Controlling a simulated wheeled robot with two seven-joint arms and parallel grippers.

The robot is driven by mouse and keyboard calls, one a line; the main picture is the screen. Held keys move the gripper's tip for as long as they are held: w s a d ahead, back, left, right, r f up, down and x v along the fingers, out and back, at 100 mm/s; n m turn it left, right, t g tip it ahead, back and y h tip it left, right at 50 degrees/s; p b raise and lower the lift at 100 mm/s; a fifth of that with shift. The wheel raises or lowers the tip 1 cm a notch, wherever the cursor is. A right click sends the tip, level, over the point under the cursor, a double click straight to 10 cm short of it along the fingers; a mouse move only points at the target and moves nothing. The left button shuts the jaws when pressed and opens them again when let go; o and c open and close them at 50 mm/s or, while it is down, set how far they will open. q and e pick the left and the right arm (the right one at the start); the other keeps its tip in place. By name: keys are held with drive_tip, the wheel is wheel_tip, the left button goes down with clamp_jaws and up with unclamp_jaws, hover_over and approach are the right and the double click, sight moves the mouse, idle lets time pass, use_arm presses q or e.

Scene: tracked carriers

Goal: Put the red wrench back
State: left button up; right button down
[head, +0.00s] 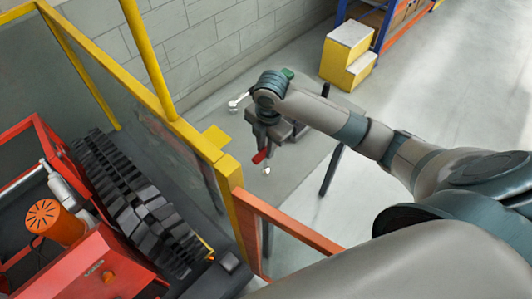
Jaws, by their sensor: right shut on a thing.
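My right gripper (265,144) points down at the end of my right arm, which reaches in from the right. It is shut on the red wrench (260,157); a short red part shows below the fingers, with a small pale metal end near it. The rest of the wrench is hidden by the gripper. Another wrench shows behind my wrist, with a silver end (238,101) to the left and a green part (288,73) to the right. My left gripper is not in view.
A yellow frame post (229,190) and orange rail (285,223) stand close in front of the gripper. A red tracked carrier (85,265) with a black track (135,200) fills the left. Yellow steps (345,55) stand at the back by a shelf. Floor at right is clear.

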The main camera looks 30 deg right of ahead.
wheel_tip(320, 180, down, 3)
drive_tip(key=shift+r+p, duration=0.1)
drive_tip(key=shift+p, duration=0.7)
drive_tip(key=shift+f, duration=0.35)
drive_tip(key=c, duration=1.6)
unclamp_jaws()
drive_tip(key=shift+r, duration=0.1)
drive_tip(key=shift+r+b, duration=0.45)
drive_tip(key=shift+r, duration=0.15)
drive_tip(key=r+b, duration=0.1)
drive_tip(key=r, duration=0.2)
drive_tip(key=r+b, duration=0.1)
drive_tip(key=r, duration=0.2)
drive_tip(key=r+b, duration=0.1)
drive_tip(key=r, duration=0.2)
drive_tip(key=shift+s+d+r, duration=0.1)
drive_tip(key=shift+s+r, duration=0.05)
drive_tip(key=shift+s, duration=0.15)
drive_tip(key=shift+s+r, duration=0.1)
drive_tip(key=shift+r, duration=0.55)
